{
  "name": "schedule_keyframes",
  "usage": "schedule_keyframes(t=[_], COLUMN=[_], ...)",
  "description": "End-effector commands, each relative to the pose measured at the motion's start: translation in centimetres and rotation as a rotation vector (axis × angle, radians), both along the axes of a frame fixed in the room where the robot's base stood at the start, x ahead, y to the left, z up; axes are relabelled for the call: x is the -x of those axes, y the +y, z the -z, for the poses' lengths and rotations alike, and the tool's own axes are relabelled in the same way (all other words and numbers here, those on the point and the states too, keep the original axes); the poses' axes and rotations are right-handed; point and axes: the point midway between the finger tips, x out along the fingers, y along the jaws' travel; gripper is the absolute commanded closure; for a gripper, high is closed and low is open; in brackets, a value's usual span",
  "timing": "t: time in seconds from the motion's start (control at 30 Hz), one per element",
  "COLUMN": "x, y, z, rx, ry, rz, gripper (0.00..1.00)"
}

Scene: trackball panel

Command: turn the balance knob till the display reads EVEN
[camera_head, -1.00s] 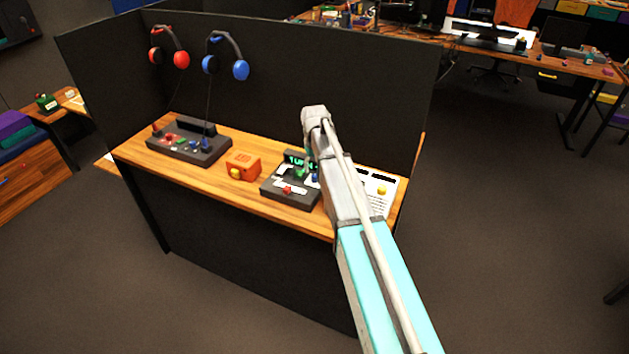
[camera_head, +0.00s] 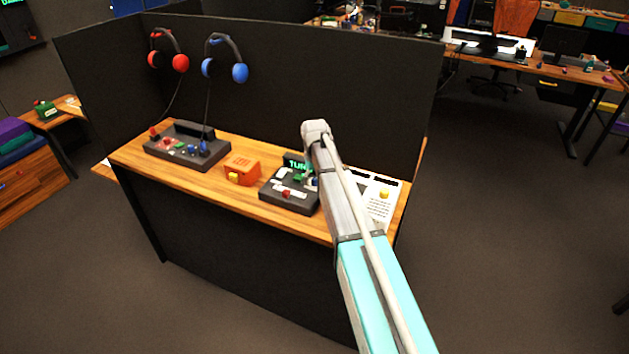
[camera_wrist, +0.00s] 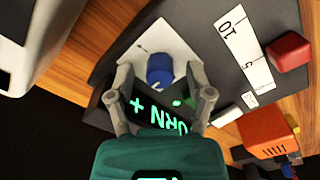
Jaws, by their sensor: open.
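The dark control panel (camera_head: 275,199) sits on the wooden desk, left of my arm. Its display (camera_head: 294,163) shows green letters starting "TUR", and the wrist view shows "URN +" on the display (camera_wrist: 158,117), partly covered. A blue knob (camera_wrist: 160,68) stands on a white plate (camera_wrist: 150,42). My gripper (camera_wrist: 158,76) is open, its fingers on either side of the blue knob with visible gaps. I cannot tell the height of the fingertips against the knob. In the head view my arm hides most of the gripper.
A red button (camera_head: 286,194) and a white label strip (camera_wrist: 243,48) are on the same panel. An orange box (camera_head: 242,168) stands to its left, with another control box (camera_head: 186,150) beyond. A white sheet with a yellow piece (camera_head: 384,194) lies right. A dark partition (camera_head: 300,90) rises behind.

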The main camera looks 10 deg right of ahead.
Motion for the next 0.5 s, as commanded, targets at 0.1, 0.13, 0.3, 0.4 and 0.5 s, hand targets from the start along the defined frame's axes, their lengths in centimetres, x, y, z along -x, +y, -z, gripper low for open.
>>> schedule_keyframes(t=[0.1, 0.13, 0.3, 0.4, 0.5], x=[0.01, 0.01, 0.01, 0.01, 0.01], y=[-0.01, -0.01, -0.02, -0.02, -0.02], z=[-0.01, -0.01, -0.01, -0.01, -0.01], rx=[0.000, 0.000, 0.000, 0.000, 0.000], ry=[0.000, 0.000, 0.000, 0.000, 0.000], rz=[0.000, 0.000, 0.000, 0.000, 0.000], gripper=[0.34, 0.40, 0.72, 0.90, 1.00])
